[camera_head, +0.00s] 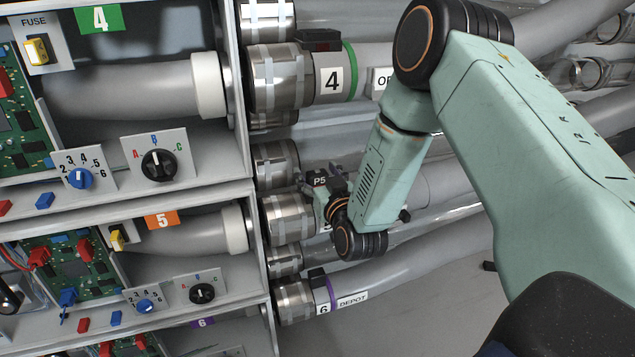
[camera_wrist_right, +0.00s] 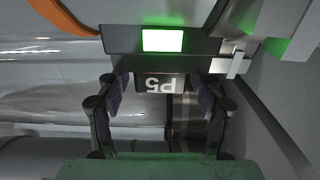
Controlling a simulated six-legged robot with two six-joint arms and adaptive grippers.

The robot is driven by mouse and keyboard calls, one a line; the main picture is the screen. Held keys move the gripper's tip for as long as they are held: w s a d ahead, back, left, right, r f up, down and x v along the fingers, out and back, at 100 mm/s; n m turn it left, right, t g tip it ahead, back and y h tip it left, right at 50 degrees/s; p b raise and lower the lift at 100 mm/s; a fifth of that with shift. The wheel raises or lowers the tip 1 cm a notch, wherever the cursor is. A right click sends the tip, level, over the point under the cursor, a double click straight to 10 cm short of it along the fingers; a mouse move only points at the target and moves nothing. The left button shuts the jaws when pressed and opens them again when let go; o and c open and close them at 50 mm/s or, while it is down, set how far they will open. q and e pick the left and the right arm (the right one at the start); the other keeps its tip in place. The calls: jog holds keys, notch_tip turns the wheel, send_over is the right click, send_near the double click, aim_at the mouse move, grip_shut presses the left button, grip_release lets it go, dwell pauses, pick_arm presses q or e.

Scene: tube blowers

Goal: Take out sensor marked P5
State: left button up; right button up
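The sensor marked P5 (camera_head: 319,181) is a dark block on the tube in row 5, just right of the metal coupling. In the right wrist view its P5 label (camera_wrist_right: 160,84) appears upside down, below a glowing green light (camera_wrist_right: 162,40). My right gripper (camera_head: 329,197) is at the sensor. In the wrist view its two fingers (camera_wrist_right: 160,97) stand on either side of the P5 block, with small gaps seeming to remain between pads and block. The sensor is still on its tube. My left gripper is not in view.
Tube 4 (camera_head: 384,82) with a green ring runs above, and the depot tube 6 (camera_head: 400,266) with a purple ring below. Cabinet shelves (camera_head: 120,217) with knobs, circuit boards and fuses fill the left. A grey wall (camera_wrist_right: 275,110) is close beside the right finger in the wrist view.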

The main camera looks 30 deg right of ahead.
jog(key=c, duration=1.1)
notch_tip(320, 180, up, 10)
jog(key=p, duration=0.4)
jog(key=shift+p, duration=0.3)
